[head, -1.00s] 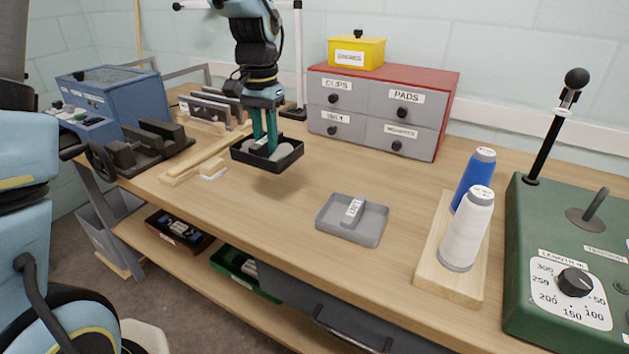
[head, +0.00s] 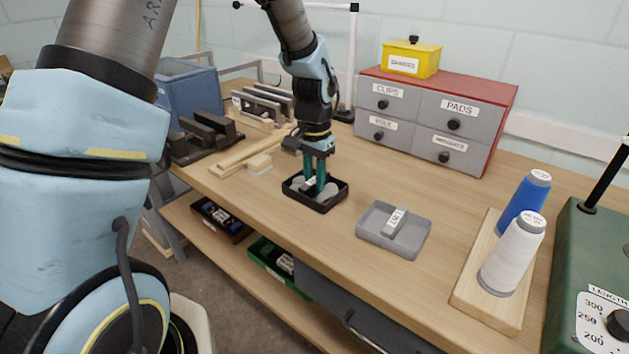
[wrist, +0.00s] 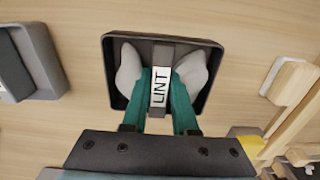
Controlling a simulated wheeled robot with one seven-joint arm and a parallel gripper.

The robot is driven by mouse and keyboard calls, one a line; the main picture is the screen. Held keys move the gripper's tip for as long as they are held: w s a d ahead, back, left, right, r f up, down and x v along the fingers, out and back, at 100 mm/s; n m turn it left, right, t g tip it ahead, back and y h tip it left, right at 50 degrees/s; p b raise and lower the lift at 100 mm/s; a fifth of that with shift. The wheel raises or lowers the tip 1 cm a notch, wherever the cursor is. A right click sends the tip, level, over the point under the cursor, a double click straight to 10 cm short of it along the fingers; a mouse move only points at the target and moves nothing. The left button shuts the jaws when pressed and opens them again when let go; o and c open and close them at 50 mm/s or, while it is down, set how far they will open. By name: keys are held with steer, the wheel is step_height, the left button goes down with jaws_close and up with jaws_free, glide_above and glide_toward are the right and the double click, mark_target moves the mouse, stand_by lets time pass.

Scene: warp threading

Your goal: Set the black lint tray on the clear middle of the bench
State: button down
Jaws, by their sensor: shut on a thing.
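The black lint tray (head: 323,203) holds grey lint lumps and has a central handle with a LINT label. It shows in the wrist view (wrist: 108,75) too, between my fingers. My gripper (head: 315,182) is shut on the tray's handle, its teal fingers pointing down. The tray is over the bench (head: 285,222), left of a grey tray; I cannot tell whether its underside touches the wood. The bench top just around it is bare.
A grey labelled tray (head: 372,236) sits to the right. Wooden strips and a small block (head: 259,162) lie to the left. The drawer cabinet (head: 478,110) stands behind. Thread cones (head: 512,255) stand on a wooden board at right, beside a green machine (head: 590,265).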

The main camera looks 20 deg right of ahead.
mark_target(314, 179)
steer(key=shift+f, duration=0.15)
steer(key=c, duration=0.7)
jaws_free()
step_height(314, 179, up, 12)
steer(key=b, duration=0.2)
steer(key=s+a+f+n, duration=0.1)
steer(key=a+n, duration=0.2)
steer(key=a, duration=0.7)
steer(key=s+a+f+n+t, duration=0.1)
steer(key=a+n, duration=0.3)
steer(key=a, duration=0.6)
steer(key=s+a+f+n, duration=0.2)
steer(key=a+f+n, duration=0.1)
steer(key=a, duration=0.7)
steer(key=shift+a+n+t, duration=0.2)
steer(key=shift+n+t, duration=0.1)
steer(key=shift+n, duration=0.2)
